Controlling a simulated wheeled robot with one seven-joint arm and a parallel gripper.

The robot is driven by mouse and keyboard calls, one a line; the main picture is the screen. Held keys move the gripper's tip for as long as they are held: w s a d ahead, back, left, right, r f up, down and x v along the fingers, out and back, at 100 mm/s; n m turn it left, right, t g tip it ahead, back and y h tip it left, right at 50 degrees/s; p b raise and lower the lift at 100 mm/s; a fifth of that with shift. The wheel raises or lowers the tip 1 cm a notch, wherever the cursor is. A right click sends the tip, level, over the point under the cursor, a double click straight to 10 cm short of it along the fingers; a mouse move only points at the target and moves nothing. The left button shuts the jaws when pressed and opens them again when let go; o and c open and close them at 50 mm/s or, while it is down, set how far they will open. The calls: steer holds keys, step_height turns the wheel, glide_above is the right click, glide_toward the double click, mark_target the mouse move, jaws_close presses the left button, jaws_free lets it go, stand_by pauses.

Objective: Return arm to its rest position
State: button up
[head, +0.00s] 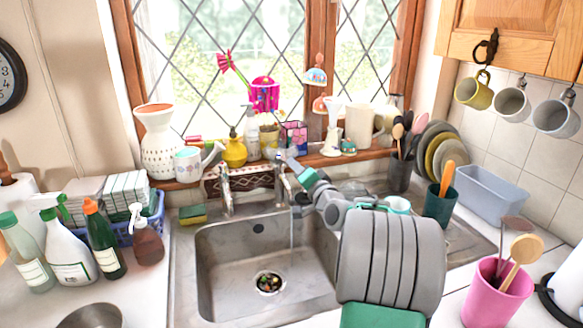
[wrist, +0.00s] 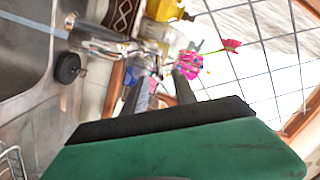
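My arm reaches from the right over the sink (head: 215,262) towards the tap (head: 226,190). My gripper (head: 285,160) is at the tap's right side, just in front of the window sill. In the wrist view, the two grey fingers of my gripper (wrist: 160,92) stand apart with nothing held between them. The metal tap (wrist: 110,42) shows just beyond the fingertips; I cannot tell whether they touch it. A thin pale streak like running water (head: 292,232) falls into the sink. My arm's large grey links hide part of the drainer.
Spray bottles (head: 68,240) stand at left. A dark green cup (head: 439,205), a blue basin (head: 490,193) and a pink utensil pot (head: 495,293) stand at right.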

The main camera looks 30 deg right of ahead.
steer(key=shift+s, duration=0.15)
steer(key=s+a+f+n+g+y+p, duration=0.1)
steer(key=s+a+f+n+g+y, duration=0.2)
steer(key=a, duration=0.7)
steer(key=s+a+f+n+g+y, duration=0.1)
steer(key=a+f+n+g, duration=0.25)
steer(key=a, duration=0.65)
steer(key=s+a+f+n+g, duration=0.3)
steer(key=s+a, duration=0.3)
steer(key=s, duration=0.3)
steer(key=shift+a+f, duration=0.2)
steer(key=shift+a, duration=0.1)
steer(key=shift+o, duration=0.5)
steer(key=s+a+f+n+g, duration=0.1)
steer(key=s, duration=0.4)
steer(key=s+a+f+n+g+h, duration=0.1)
steer(key=s+g, duration=0.1)
steer(key=s, duration=0.3)
steer(key=s+a+f+n+g+p, duration=0.1)
steer(key=s+f+g, duration=0.1)
steer(key=s, duration=0.3)
steer(key=shift+a, duration=0.35)
steer(key=shift+o, duration=0.3)
steer(key=shift+s, duration=0.35)
steer(key=shift+d+f, duration=0.1)
steer(key=shift+c, duration=0.4)
